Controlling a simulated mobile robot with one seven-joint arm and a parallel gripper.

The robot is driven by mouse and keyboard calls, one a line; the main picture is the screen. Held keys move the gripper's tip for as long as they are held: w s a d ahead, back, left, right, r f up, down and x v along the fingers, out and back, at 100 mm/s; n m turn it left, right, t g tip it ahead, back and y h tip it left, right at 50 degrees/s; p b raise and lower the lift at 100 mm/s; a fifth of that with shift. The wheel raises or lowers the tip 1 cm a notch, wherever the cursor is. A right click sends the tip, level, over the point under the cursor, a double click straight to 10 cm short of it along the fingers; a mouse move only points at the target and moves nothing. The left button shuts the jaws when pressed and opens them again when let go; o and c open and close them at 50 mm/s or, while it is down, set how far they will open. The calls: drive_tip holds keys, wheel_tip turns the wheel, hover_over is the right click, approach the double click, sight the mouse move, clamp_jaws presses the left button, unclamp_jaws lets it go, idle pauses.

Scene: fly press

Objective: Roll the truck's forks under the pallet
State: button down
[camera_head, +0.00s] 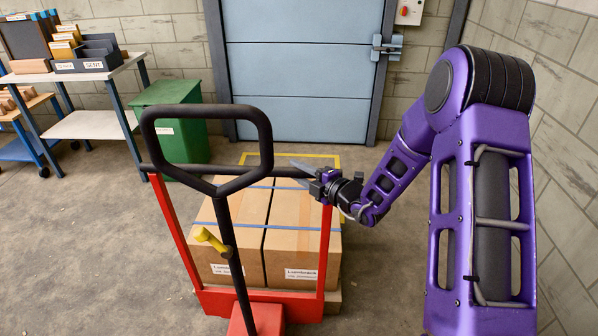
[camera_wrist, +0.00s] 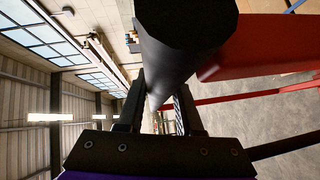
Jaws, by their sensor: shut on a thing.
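The truck has a red upright frame (camera_head: 174,230), a black crossbar (camera_head: 287,171), a black loop handle (camera_head: 207,110) and a yellow lever (camera_head: 211,239). Large cardboard boxes (camera_head: 290,245) stand just beyond the frame. A strip of the wooden pallet (camera_head: 333,299) shows at their lower right. The forks are hidden, so I cannot tell how far they are under the pallet. My gripper (camera_head: 322,181) is shut on the crossbar near its right end. In the wrist view the dark bar (camera_wrist: 185,40) lies between my fingers (camera_wrist: 160,108).
A yellow floor outline (camera_head: 322,156) shows behind the boxes, before a blue-grey door (camera_head: 300,75). A green bin (camera_head: 172,110) and a white-topped table (camera_head: 130,62) stand at the left. A block wall closes the right side. Floor at the left is clear.

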drive_tip(key=shift+w+d+r, duration=0.1)
drive_tip(key=shift+w, duration=0.85)
drive_tip(key=c, duration=0.7)
unclamp_jaws()
drive_tip(key=shift+s+d+r, duration=0.1)
drive_tip(key=shift+s, duration=0.05)
drive_tip(key=shift+o, duration=0.6)
drive_tip(key=shift+s, duration=0.1)
drive_tip(key=p+v, duration=0.1)
drive_tip(key=v, duration=1.6)
drive_tip(key=shift+s, duration=0.15)
